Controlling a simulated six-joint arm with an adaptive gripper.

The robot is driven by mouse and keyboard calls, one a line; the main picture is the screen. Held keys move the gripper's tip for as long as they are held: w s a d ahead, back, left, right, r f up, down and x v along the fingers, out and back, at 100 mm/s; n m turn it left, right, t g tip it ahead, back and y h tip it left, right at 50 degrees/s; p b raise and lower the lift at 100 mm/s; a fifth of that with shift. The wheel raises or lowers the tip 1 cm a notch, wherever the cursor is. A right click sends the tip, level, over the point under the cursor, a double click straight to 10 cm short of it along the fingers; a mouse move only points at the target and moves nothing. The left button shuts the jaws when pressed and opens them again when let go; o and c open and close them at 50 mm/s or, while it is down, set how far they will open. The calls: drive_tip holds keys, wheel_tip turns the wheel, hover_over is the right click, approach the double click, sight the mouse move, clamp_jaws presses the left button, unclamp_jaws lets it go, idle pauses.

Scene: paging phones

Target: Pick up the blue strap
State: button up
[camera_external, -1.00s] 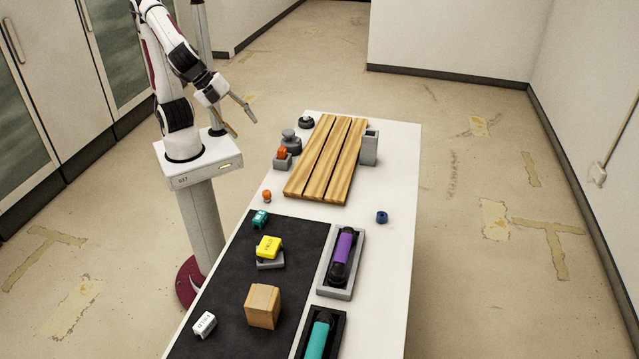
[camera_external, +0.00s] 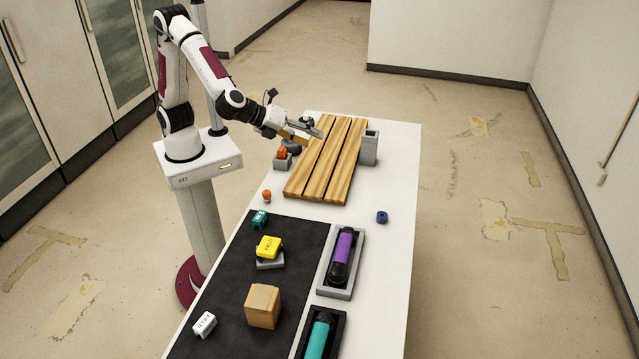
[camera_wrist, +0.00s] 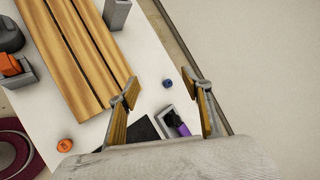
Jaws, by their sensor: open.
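The blue strap (camera_external: 382,217) looks like a small dark-blue roll. It lies on the bare white table right of the wooden slats, near the table's right edge. In the wrist view the blue strap (camera_wrist: 167,83) shows between and beyond my fingers. My gripper (camera_external: 311,133) is open and empty, over the far left part of the wooden slats, up and left of the strap and well apart from it. In the wrist view my gripper (camera_wrist: 166,90) has its two fingers spread wide. Nothing hides the strap.
The wooden slats (camera_external: 326,160) and a grey holder (camera_external: 369,148) stand beyond the strap. A grey tray (camera_external: 337,292) with a purple-banded handset (camera_external: 343,252) lies nearer. An orange knob (camera_external: 267,196) is at the left. White table around the strap is clear.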

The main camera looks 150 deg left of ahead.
drive_tip(key=w+a+f+m+t+y, duration=0.1)
drive_tip(key=w+a+f+m+t, duration=0.1)
drive_tip(key=w+a+f+m, duration=0.65)
drive_tip(key=m+t, duration=0.2)
drive_tip(key=m, duration=0.3)
approach(384, 217)
drive_tip(key=shift+w+a+r, duration=0.2)
drive_tip(key=shift+w+a, duration=0.25)
drive_tip(key=shift+a, duration=0.1)
drive_tip(key=shift+w+a+r, duration=0.25)
drive_tip(key=shift+w+a, duration=0.15)
drive_tip(key=shift+a, duration=0.15)
drive_tip(key=shift+w+f+h, duration=0.15)
drive_tip(key=shift+f+h, duration=0.15)
drive_tip(key=shift+f, duration=0.25)
drive_tip(key=shift+a, duration=0.1)
drive_tip(key=shift+x, duration=1.25)
drive_tip(key=shift+f, duration=0.1)
drive_tip(key=shift+s+x, duration=0.15)
drive_tip(key=shift+x, duration=0.55)
drive_tip(key=shift+s+x, duration=0.15)
drive_tip(key=shift+x, duration=1.85)
